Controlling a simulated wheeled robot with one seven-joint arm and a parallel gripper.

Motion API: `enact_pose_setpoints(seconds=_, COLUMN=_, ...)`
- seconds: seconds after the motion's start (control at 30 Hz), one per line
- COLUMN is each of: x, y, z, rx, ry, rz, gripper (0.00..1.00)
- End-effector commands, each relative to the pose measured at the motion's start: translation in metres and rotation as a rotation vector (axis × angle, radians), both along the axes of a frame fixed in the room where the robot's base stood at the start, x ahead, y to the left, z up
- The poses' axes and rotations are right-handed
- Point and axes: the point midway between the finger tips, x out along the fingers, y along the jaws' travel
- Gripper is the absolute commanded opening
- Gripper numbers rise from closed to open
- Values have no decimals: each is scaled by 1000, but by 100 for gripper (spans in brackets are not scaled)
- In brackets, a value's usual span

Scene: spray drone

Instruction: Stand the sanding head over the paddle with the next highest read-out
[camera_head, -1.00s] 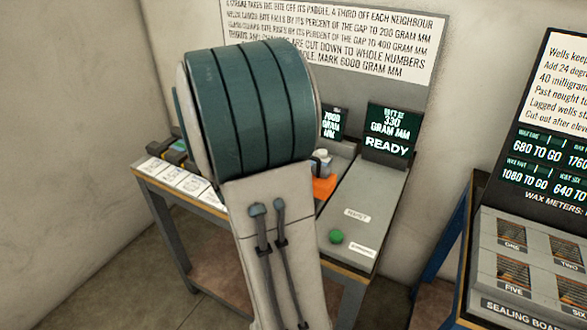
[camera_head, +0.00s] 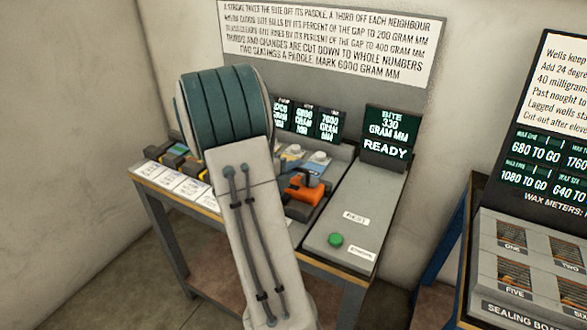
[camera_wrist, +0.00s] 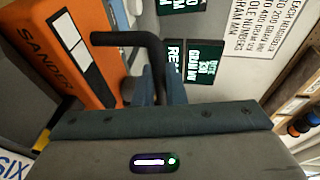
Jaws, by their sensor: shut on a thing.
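The orange sanding head (camera_head: 306,193) with a dark handle is over the front part of the bench, right of my arm in the head view. In the wrist view the orange body marked SANDER (camera_wrist: 75,45) fills the left side. My gripper (camera_wrist: 160,78) is shut on its black bent handle (camera_wrist: 125,40). Read-outs at the back show 6800 (camera_head: 303,119) and 7600 gram mm (camera_head: 328,124); one farther left is partly hidden by my arm and unclear. Pale round parts (camera_head: 320,157) stand below them. I cannot tell whether the sander touches the bench.
A bite panel (camera_head: 387,137) reads 330 gram mm, READY. A grey box with a green button (camera_head: 336,239) is at the bench's right. White cards (camera_head: 172,182) and yellow-black parts line the left. The sealing board (camera_head: 530,265) stands apart at far right.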

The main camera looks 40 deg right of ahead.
Motion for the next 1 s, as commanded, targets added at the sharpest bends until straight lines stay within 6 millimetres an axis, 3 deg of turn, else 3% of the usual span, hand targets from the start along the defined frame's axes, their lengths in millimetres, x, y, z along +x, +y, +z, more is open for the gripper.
enact_pose_setpoints(seconds=0.23, x=0, y=0, z=-1, rx=-2, ry=0, rz=0, gripper=0)
enact_pose_setpoints(seconds=0.3, x=0, y=0, z=-1, rx=0, ry=0, rz=0, gripper=27)
enact_pose_setpoints(seconds=0.33, x=0, y=0, z=-1, rx=0, ry=0, rz=0, gripper=32)
enact_pose_setpoints(seconds=0.67, x=0, y=0, z=2, rx=0, ry=-1, rz=0, gripper=32)
enact_pose_setpoints(seconds=0.83, x=1, y=23, z=5, rx=0, ry=-1, rz=5, gripper=32)
enact_pose_setpoints(seconds=1.0, x=0, y=60, z=12, rx=0, ry=-1, rz=6, gripper=32)
